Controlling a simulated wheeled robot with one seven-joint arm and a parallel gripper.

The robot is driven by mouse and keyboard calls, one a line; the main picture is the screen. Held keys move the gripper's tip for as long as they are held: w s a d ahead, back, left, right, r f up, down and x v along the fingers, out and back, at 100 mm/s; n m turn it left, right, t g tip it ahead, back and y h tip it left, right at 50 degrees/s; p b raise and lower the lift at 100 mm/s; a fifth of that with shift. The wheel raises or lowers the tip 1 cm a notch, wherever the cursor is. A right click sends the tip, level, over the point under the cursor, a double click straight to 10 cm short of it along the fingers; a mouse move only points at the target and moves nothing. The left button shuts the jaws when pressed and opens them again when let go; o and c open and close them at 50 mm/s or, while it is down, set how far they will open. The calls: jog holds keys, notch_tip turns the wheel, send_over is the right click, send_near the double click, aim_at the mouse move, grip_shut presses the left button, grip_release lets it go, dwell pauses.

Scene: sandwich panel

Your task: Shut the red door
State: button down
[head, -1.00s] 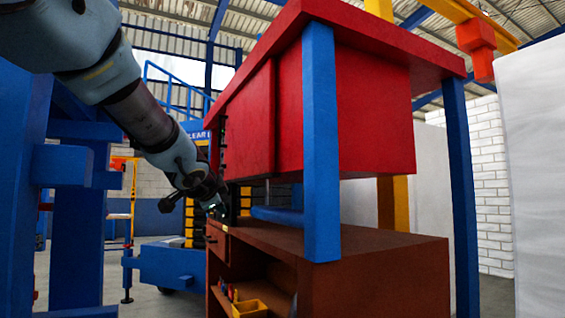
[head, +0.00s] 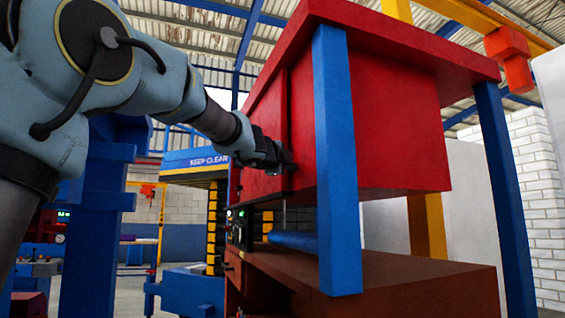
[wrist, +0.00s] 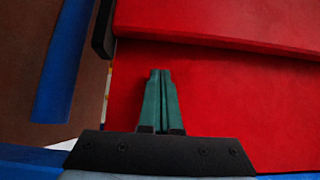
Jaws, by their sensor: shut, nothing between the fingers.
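The red door (head: 302,120) is the panel at the front of the red cabinet (head: 385,120), above a brown bench. In the head view it stands nearly in line with the cabinet front; I cannot tell if a gap remains. My gripper (head: 289,166) is at the door's front face, its tips hard to make out there. In the wrist view the green fingers (wrist: 158,76) are together and empty over a flat red surface. A thicker red slab (wrist: 225,22) lies beyond them, with a dark bar (wrist: 103,30) at its left end. Contact cannot be told.
A blue post (head: 337,170) stands in front of the cabinet's side, and another blue post (head: 503,190) is at the right. The brown bench (head: 400,275) lies below. Blue machinery (head: 100,220) stands to the left.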

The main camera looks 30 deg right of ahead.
jog(key=shift+w+d+p, duration=0.1)
jog(key=shift+w+p, duration=0.2)
jog(key=shift+w, duration=1.5)
